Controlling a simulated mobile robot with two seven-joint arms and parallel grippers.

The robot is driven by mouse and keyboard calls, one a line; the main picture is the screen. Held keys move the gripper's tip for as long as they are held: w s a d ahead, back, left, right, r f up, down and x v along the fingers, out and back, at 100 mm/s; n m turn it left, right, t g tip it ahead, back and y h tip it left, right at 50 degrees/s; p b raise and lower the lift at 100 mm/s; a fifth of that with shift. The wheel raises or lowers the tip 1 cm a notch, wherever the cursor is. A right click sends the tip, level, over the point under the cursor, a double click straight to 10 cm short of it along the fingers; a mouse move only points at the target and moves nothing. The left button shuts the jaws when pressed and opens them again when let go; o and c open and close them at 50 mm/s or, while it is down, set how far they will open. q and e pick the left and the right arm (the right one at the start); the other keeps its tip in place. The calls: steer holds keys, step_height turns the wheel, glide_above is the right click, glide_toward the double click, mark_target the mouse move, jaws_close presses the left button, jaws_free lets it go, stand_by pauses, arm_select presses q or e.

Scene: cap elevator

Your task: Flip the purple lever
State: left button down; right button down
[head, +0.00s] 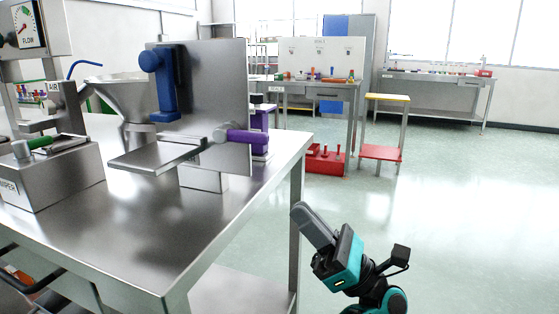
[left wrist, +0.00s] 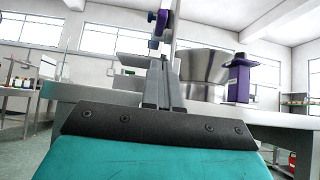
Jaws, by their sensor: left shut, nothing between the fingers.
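The purple lever (head: 245,136) sticks out sideways, roughly level, at the lower right of an upright metal panel (head: 220,70) on the steel table in the head view. In the left wrist view a purple part (left wrist: 162,24) shows above my fingertips, near the panel's edge; I cannot tell for sure that it is the lever. My left gripper (head: 299,211) is beyond the table's right edge, below and right of the lever and apart from it. Its fingers also show in the left wrist view (left wrist: 164,66), closed together and empty. My right gripper is not in view.
A blue lever (head: 165,85) is on the panel, above a metal shelf (head: 160,157). A steel funnel (head: 125,95) and a purple stand (head: 261,128) are behind. The table's right edge (head: 245,215) lies beside my left gripper. Open floor (head: 450,200) is to the right.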

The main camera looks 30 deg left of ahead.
mark_target(260, 144)
arm_select(q)
steer(key=a+r, duration=0.1)
steer(key=r, duration=0.1)
steer(key=a+r, duration=0.2)
steer(key=r, duration=0.1)
steer(key=s+a+r+p, duration=0.1)
steer(key=r, duration=0.1)
steer(key=shift+a+r, duration=0.2)
steer(key=shift+r, duration=0.6)
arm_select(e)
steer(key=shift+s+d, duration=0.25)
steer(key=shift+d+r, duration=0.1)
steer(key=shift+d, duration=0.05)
